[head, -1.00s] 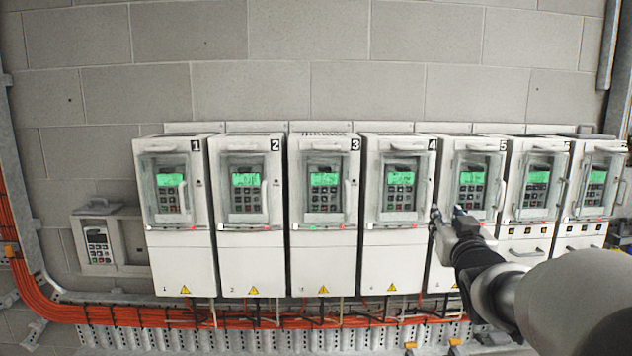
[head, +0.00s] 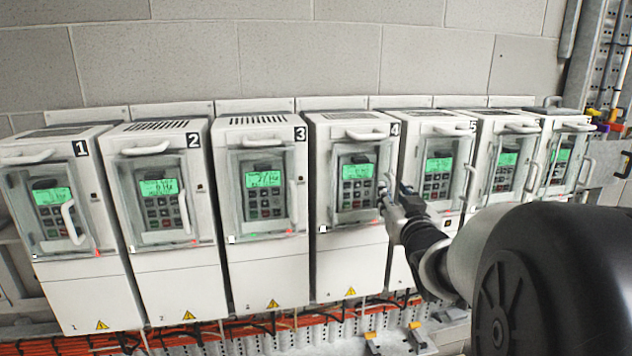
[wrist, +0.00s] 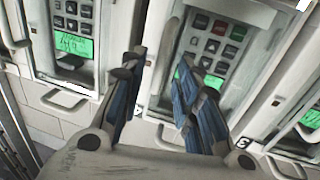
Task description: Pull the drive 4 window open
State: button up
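Drive 4 (head: 346,262) is a white cabinet with a clear window (head: 350,172) over a green-lit keypad panel; the window looks shut. Its upright handle (head: 388,181) is at the window's right edge, partly hidden by my gripper (head: 393,192). In the wrist view, which is turned roughly upside down, drive 4's keypad (wrist: 210,45) is at the centre. My gripper (wrist: 161,68) is open there, its blue-padded fingers apart, with the pale handle (wrist: 163,58) showing between them. I cannot tell whether either finger touches it.
Drive 3 (head: 266,245) stands close on the left and drive 5 (head: 437,165) close on the right, each with its own window and handle. Orange cables (head: 250,330) run below the row. The wall above is clear.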

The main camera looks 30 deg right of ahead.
jog(key=shift+w+d, duration=0.15)
jog(key=shift+c, duration=0.2)
jog(key=shift+c, duration=0.8)
grip_shut()
